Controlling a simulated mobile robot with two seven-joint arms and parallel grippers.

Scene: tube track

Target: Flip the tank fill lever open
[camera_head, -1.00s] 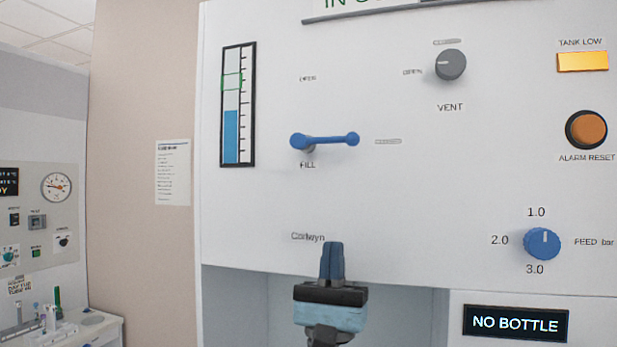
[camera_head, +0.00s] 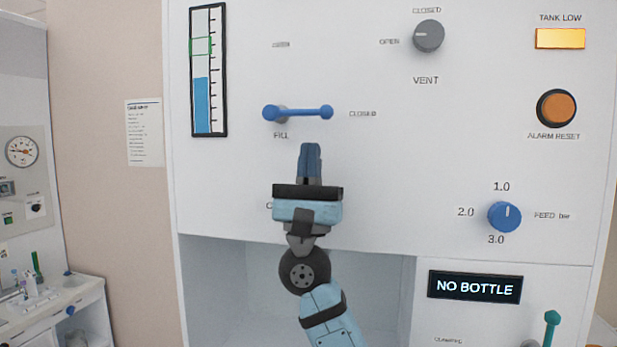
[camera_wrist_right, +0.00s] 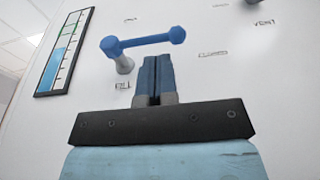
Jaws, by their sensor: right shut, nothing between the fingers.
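The blue fill lever (camera_head: 298,112) is on the white panel, lying level with its free end to the right, towards the word CLOSED. Its pivot is at its left end, above the FILL label. It also shows in the right wrist view (camera_wrist_right: 145,40). My right gripper (camera_head: 310,148) is shut and empty, its blue fingertips pointing up, below the right part of the lever. In the right wrist view my right gripper's fingertips (camera_wrist_right: 155,58) appear just below the lever bar; a gap shows between them. My left gripper is not in view.
A tank level gauge (camera_head: 209,70) is left of the lever. The grey vent knob (camera_head: 429,36), orange alarm reset button (camera_head: 556,108) and blue feed knob (camera_head: 504,216) are to the right. An open recess (camera_head: 230,285) is below. The panel around the lever is clear.

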